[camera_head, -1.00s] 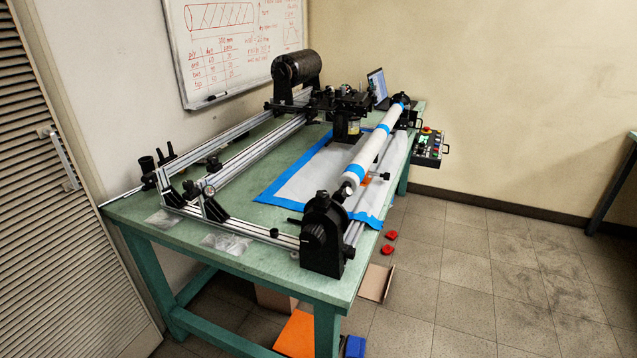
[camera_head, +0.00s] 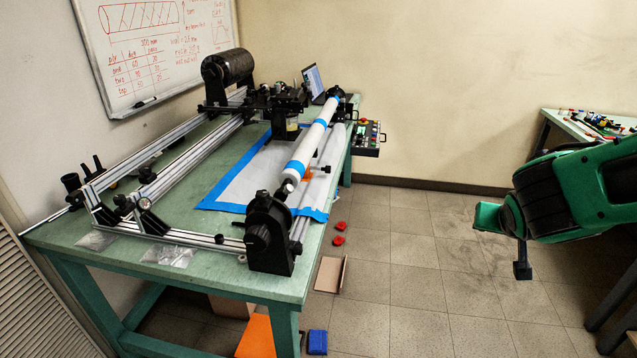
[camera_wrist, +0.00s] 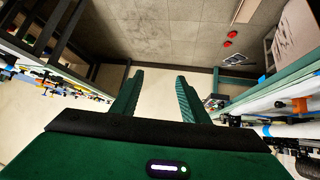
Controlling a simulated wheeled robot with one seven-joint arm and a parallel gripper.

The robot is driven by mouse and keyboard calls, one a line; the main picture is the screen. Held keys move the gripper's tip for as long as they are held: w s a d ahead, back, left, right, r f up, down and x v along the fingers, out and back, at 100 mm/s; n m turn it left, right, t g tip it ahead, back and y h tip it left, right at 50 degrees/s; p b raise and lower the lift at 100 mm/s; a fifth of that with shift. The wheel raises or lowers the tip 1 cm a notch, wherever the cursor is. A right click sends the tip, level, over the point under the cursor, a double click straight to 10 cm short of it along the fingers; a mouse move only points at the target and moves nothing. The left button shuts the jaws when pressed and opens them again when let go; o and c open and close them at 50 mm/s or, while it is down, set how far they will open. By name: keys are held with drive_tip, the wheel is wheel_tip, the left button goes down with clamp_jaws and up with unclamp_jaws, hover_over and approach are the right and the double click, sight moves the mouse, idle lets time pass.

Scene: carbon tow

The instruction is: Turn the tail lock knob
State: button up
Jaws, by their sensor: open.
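The winding machine on the green table has a black tail housing (camera_head: 270,235) at its near end, in the head view. A round black knob (camera_head: 258,237) sits on the housing's near left side; I take it to be the tail lock knob, but cannot read its setting. A white tube (camera_head: 308,145) with blue bands runs back from this housing. My gripper (camera_wrist: 159,80) is open and empty in the wrist view, its two green fingers apart. In the head view my arm is at the far right, well away from the knob and above the floor.
The green table (camera_head: 215,275) carries rails on its left side. A control box (camera_head: 367,137) hangs at its far right edge. Red pieces (camera_head: 340,226) and a blue block (camera_head: 317,342) lie on the floor. A second table (camera_head: 580,130) stands at right. Floor between the tables is mostly free.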

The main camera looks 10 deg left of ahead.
drive_tip(key=w+a+r+n+t+y, duration=0.25)
drive_tip(key=w+a, duration=0.25)
drive_tip(key=a, duration=0.5)
drive_tip(key=n+t+y, duration=0.4)
drive_tip(key=n+y, duration=0.2)
drive_tip(key=y, duration=0.2)
approach(267, 195)
drive_tip(key=w+d+f, duration=0.2)
drive_tip(key=w+d, duration=1)
drive_tip(key=w, duration=0.1)
drive_tip(key=s+a+n+y, duration=0.1)
drive_tip(key=s+a+y, duration=0.1)
drive_tip(key=a, duration=0.2)
drive_tip(key=s+a+n+g+y, duration=0.1)
drive_tip(key=s+a, duration=0.2)
drive_tip(key=a, duration=0.1)
drive_tip(key=s+a+r+n+g+y, duration=0.1)
drive_tip(key=s+a+y, duration=0.1)
drive_tip(key=a, duration=0.2)
drive_tip(key=shift+s+a+n+y, duration=0.25)
drive_tip(key=shift+a+y, duration=0.1)
drive_tip(key=shift+f+x, duration=0.15)
drive_tip(key=shift+x, duration=2.45)
drive_tip(key=shift+f+x, duration=0.15)
drive_tip(key=shift+x, duration=2.5)
drive_tip(key=shift+s+a, duration=0.1)
clamp_jaws()
